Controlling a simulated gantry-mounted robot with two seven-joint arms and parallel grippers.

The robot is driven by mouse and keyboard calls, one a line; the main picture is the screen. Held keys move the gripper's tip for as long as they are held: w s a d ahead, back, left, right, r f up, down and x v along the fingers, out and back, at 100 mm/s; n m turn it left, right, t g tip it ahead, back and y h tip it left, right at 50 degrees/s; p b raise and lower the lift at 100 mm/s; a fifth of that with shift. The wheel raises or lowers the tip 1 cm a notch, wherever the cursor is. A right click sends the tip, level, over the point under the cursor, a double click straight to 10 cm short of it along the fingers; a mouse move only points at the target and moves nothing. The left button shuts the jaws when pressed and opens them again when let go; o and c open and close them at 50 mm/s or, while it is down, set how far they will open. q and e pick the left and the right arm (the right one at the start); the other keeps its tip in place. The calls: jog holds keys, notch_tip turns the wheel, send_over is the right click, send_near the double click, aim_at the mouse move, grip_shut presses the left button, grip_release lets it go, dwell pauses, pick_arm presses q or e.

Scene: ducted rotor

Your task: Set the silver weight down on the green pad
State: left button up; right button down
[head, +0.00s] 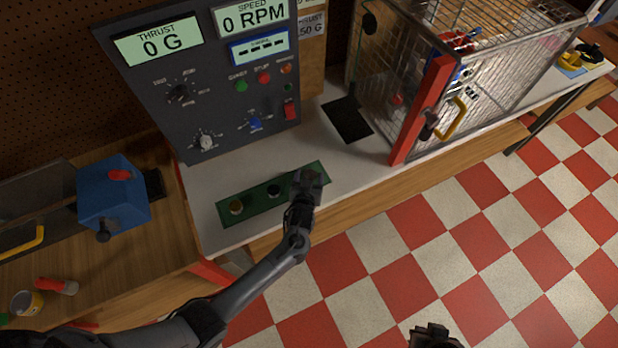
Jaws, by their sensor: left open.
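The green pad (256,204) is a long dark green strip on the white bench, in front of the control panel. A small brass-coloured weight (236,207) stands near its left end. A dark round spot or piece (273,190) is near its middle; I cannot tell which. My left gripper (308,181) is over the pad's right end, pointing down, and is open. I cannot make out the silver weight; my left gripper hides part of the pad's right end. My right gripper (435,337) shows only partly at the bottom edge, away from the bench, its jaws unclear.
The control panel (215,85) stands behind the pad, its thrust display (160,42) reading 0 G. A wire cage (500,60) with a red-edged door (422,110) stands to the right. A black square (348,119) lies between them. A blue box (114,196) is at left.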

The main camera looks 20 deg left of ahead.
pick_arm(q)
jog(key=shift+s+r, duration=0.15)
jog(key=shift+r, duration=0.05)
jog(key=p+v, duration=0.1)
jog(key=v, duration=1)
jog(key=shift+s+r, duration=0.2)
jog(key=s+a+r+m+g+h, duration=0.2)
jog(key=s+a+r+g, duration=0.1)
jog(key=s, duration=0.8)
jog(key=s+a+r+m+g+h, duration=0.1)
jog(key=s+r+g, duration=0.4)
jog(key=s, duration=0.6)
jog(key=shift+a+m+g+h, duration=0.4)
jog(key=shift+a+m+g, duration=0.4)
jog(key=shift+a+m, duration=0.15)
jog(key=shift+d+r+p, duration=0.1)
jog(key=shift+r+p, duration=0.1)
jog(key=shift+p, duration=0.1)
